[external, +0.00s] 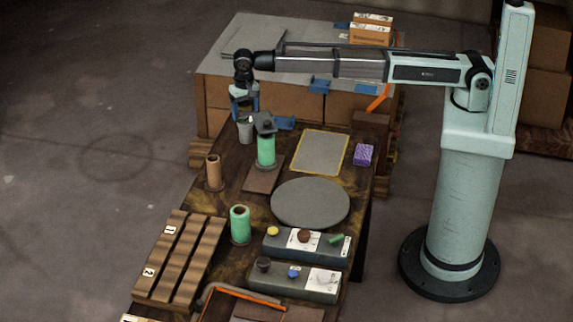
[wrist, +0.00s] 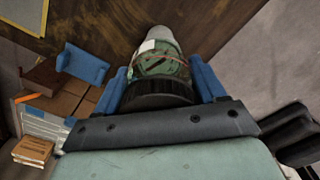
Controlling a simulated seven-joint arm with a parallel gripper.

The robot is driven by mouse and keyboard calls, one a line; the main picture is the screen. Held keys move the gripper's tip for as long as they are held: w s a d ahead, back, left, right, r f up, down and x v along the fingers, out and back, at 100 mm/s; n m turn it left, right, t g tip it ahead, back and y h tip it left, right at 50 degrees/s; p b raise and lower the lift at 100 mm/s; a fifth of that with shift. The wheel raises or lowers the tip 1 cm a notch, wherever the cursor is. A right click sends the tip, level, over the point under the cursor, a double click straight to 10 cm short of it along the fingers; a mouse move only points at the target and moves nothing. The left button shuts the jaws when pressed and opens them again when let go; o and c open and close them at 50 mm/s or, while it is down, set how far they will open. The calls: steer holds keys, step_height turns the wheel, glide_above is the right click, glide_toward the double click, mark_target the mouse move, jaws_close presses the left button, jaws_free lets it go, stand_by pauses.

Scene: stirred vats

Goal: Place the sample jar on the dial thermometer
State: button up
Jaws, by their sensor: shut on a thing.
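My gripper (external: 245,112) is over the far left end of the dark wooden table. Its blue fingers are shut on a small pale grey vessel, which I take to be the sample jar (external: 246,132). In the wrist view the jar (wrist: 160,66) sits between the two fingers (wrist: 165,84), with a dark ribbed rim towards me and a greenish part with a red line. I cannot tell whether its base touches the table. I cannot make out the dial thermometer for certain; two grey control boxes near the front carry white faces and knobs.
A green cylinder with a dark top (external: 266,150) stands just right of the jar. A yellow-edged grey mat (external: 320,152), a purple block (external: 363,155), a round grey plate (external: 310,202), another green cylinder (external: 240,224) and a wooden rack (external: 180,258) share the table.

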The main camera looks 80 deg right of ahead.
steer(key=shift+f, duration=0.1)
steer(key=o, duration=1)
steer(key=shift+o, duration=0.2)
step_height(320, 180, up, 12)
steer(key=shift+r, duration=0.2)
steer(key=shift+d+f, duration=0.1)
